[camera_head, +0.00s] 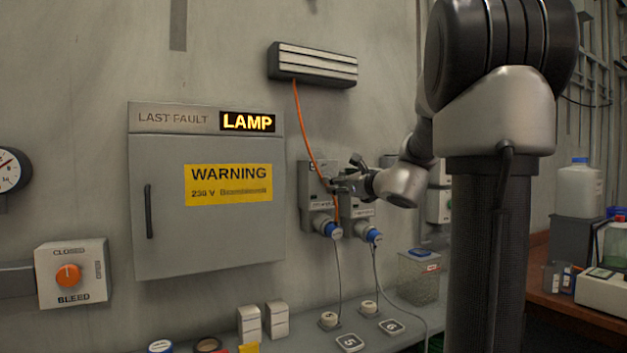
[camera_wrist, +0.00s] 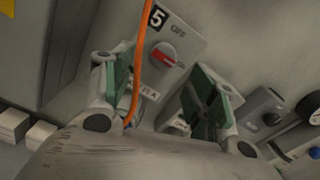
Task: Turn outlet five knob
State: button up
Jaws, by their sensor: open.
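The outlet five box (camera_wrist: 190,30) is grey, with a black "5" label (camera_wrist: 157,17) at its upper left and the word OFF near the top. Its knob (camera_wrist: 163,56) is round and grey with a red bar, seen in the wrist view. In the head view my gripper (camera_head: 340,184) is in front of the outlet box (camera_head: 309,178) and hides the knob. I cannot tell whether a finger touches the box.
An orange cable (camera_head: 304,125) hangs from the louvred vent (camera_head: 312,65) and crosses close to my left finger in the wrist view (camera_wrist: 141,70). A second outlet (camera_head: 361,210) stands to the right. Blue plugs (camera_head: 327,229) sit below. A grey WARNING cabinet (camera_head: 207,235) is left.

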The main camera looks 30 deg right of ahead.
jog(key=w+m, duration=0.1)
jog(key=w, duration=0.6)
jog(key=shift+w, duration=0.4)
jog(key=shift+r, duration=0.1)
jog(key=c, duration=1)
jog(key=shift+c, duration=0.2)
